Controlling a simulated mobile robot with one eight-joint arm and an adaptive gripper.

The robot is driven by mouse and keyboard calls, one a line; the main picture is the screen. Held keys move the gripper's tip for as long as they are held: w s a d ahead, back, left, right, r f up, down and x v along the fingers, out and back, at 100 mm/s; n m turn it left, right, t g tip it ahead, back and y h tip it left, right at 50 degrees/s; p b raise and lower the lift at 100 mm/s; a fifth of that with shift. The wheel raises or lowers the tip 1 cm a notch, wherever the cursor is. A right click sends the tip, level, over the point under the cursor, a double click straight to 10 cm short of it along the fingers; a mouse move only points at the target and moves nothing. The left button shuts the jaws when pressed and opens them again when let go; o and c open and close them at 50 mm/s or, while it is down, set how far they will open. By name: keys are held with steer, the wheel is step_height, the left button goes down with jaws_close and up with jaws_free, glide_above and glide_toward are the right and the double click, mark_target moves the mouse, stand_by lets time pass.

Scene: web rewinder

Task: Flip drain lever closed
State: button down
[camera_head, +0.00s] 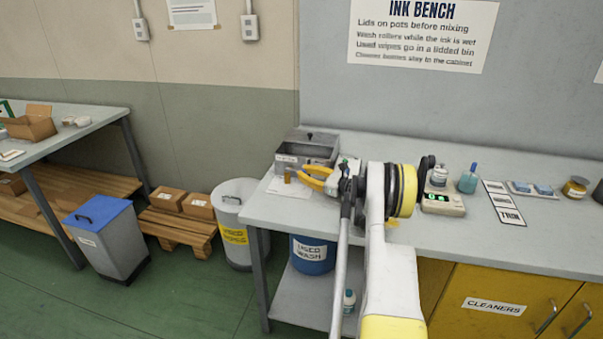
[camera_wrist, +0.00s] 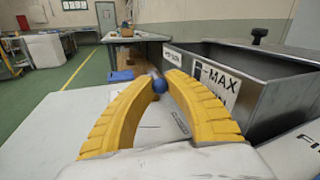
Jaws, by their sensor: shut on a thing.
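The drain lever shows in the wrist view as a short grey rod with a blue ball knob (camera_wrist: 160,85). The knob sits between the tips of my gripper's two curved yellow fingers (camera_wrist: 160,82), which are shut on it. The lever's pivot is hidden. In the head view my gripper (camera_head: 306,174) reaches left over the bench, just in front of the grey metal tank (camera_head: 320,153); the lever cannot be made out there. In the wrist view the tank's labelled wall (camera_wrist: 262,98) rises close on the right of the fingers.
A small brass-coloured part (camera_head: 287,175) is beside the fingers at the tank's front. A blue used-wash drum (camera_head: 312,255) stands under the bench's left end. A scale (camera_head: 443,204) and bottles stand right of my arm.

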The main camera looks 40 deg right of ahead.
stand_by(0.3)
steer(key=c, duration=1.3)
jaws_free()
steer(key=shift+s, duration=0.1)
steer(key=v, duration=1.2)
steer(key=shift+d, duration=0.1)
